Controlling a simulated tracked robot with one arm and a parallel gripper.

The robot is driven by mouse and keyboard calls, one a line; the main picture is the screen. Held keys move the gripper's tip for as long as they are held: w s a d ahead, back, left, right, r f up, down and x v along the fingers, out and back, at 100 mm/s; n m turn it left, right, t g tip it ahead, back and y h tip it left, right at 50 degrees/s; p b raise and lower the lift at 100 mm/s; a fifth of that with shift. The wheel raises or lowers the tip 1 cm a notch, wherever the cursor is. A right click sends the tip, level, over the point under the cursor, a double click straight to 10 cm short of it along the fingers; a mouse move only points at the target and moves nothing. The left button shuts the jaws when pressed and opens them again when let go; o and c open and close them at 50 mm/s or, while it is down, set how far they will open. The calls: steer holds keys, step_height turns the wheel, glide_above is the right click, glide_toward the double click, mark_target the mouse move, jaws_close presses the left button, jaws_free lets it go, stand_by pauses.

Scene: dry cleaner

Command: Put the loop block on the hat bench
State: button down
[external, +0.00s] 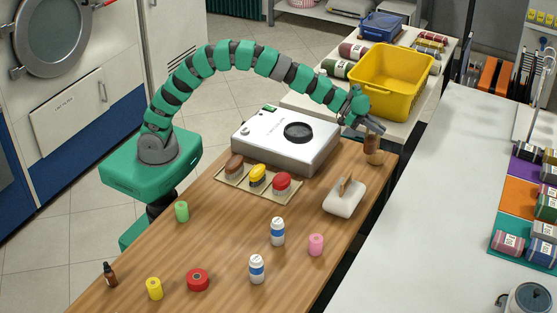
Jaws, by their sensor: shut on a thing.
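My gripper (372,127) is at the far right end of the wooden table, pointing down and to the right. It is shut on a small brown thing (373,149), upright below the fingers; its top is partly hidden by them. I cannot tell if its base touches the table. A white rounded block with an upright tan piece (343,204) stands nearer on the table, apart from my gripper. No label tells me which thing is the loop block or the hat bench. A beige tray (228,184) holds a brown, a yellow and a red rounded piece.
A white box with a dark round top (265,140) stands left of my gripper. A yellow basket (391,81) is on the table behind. Two white-and-blue bottles (278,232), a pink cylinder (316,244) and a red roll (198,279) stand nearer. A long pale counter (440,200) lies right.

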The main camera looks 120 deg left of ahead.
steer(key=shift+f, duration=0.7)
step_height(320, 180, down, 10)
steer(key=b, duration=0.7)
steer(key=shift+b, duration=0.4)
steer(key=shift+r, duration=0.1)
steer(key=c, duration=1.5)
jaws_free()
steer(key=shift+c, duration=0.2)
